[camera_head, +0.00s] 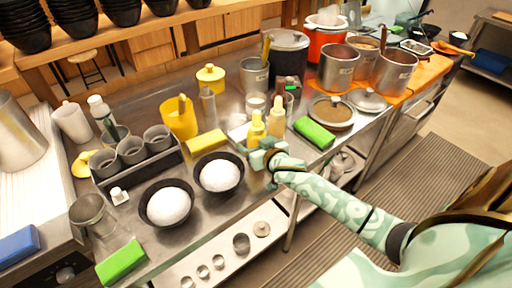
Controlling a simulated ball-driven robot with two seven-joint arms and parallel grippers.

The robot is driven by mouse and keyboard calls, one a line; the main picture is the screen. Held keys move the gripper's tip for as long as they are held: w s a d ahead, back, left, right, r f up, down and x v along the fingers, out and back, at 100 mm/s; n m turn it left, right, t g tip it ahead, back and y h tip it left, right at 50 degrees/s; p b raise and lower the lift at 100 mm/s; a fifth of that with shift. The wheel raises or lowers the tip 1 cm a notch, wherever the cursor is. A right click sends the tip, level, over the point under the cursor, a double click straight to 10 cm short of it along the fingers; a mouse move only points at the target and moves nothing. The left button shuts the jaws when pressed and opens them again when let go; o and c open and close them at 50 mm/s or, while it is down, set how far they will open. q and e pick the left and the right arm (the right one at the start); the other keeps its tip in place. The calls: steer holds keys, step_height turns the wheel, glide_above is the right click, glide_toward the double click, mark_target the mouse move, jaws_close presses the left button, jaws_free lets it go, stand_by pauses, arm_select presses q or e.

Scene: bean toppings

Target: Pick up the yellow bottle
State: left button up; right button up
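A yellow squeeze bottle (256,130) stands upright on the steel counter near its front edge. A paler yellow-tan bottle (276,122) stands close on its right. My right arm comes in from the right, and its gripper (259,155) is at the near side of the yellow bottle, low by its base. The gripper hides the bottle's lower part. I cannot tell whether the fingers touch the bottle or how far apart they are. My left gripper is not in view.
Two black bowls of white contents (219,174) (168,205) stand left of the gripper. A yellow block (208,141) and a green block (314,134) lie on either side of the bottles. A lidded pan (332,112) and steel pots (337,68) stand to the right.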

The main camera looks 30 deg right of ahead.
steer(key=shift+r, duration=0.1)
steer(key=c, duration=0.8)
